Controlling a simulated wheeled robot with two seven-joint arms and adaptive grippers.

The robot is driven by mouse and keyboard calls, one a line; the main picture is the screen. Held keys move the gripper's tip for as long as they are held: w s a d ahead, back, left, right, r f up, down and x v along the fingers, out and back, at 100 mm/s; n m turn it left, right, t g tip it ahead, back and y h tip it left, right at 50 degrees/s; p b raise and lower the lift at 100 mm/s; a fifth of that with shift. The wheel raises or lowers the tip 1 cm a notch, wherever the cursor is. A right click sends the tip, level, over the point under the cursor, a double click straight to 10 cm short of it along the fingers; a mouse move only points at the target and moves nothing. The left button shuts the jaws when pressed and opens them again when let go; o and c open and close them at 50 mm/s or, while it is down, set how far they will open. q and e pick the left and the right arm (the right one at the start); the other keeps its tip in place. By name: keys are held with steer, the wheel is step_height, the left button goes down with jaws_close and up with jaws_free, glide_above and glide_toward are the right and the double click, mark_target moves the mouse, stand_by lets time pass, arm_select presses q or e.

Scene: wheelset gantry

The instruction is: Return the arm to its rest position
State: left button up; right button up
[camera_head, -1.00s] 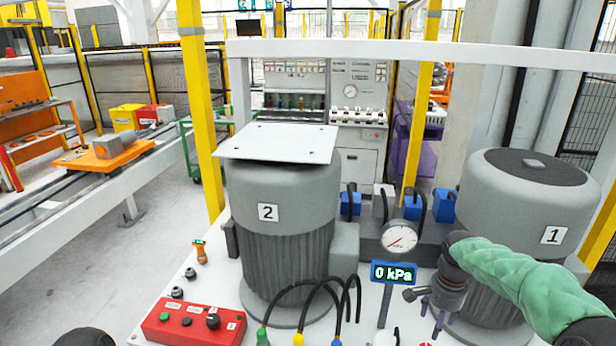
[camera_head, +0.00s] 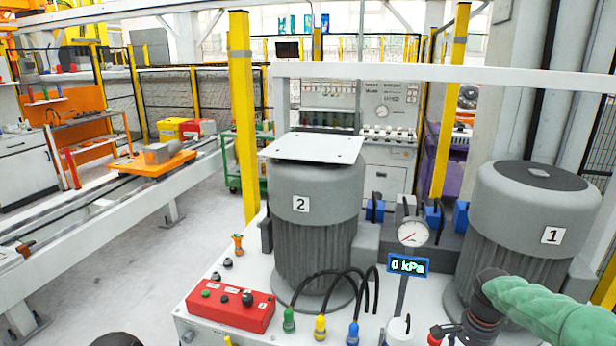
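My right arm, in a green sleeve, comes in from the lower right. Its wrist is beside the base of the grey motor-like cylinder marked 1 (camera_head: 530,215). My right gripper (camera_head: 462,332) is at the bottom edge and mostly cut off, so its fingers are not clear. Nothing held can be made out.
A grey cylinder marked 2 (camera_head: 316,225) carries a flat white plate (camera_head: 313,148). A gauge (camera_head: 412,233) and a 0 kPa display (camera_head: 408,266) stand between the cylinders. A red button box (camera_head: 230,306) and coloured hose connectors (camera_head: 320,327) are in front. Open floor lies left.

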steer(key=s+a+f+n+y, duration=0.2)
steer(key=a+f+n, duration=0.1)
steer(key=a+f, duration=0.75)
steer(key=s+a+f+n+y, duration=0.1)
steer(key=a+f+n, duration=0.2)
steer(key=a+f, duration=0.75)
arm_select(q)
steer(key=shift+w, duration=0.25)
arm_select(e)
steer(key=s+a+f+n, duration=0.2)
steer(key=s+a+f, duration=0.2)
steer(key=s+f, duration=0.2)
steer(key=s+a+f+n, duration=0.1)
steer(key=s+a+f, duration=0.3)
steer(key=s, duration=0.6)
step_height(320, 180, down, 2)
steer(key=shift+f+n+y, duration=0.1)
steer(key=shift+n+y, duration=0.3)
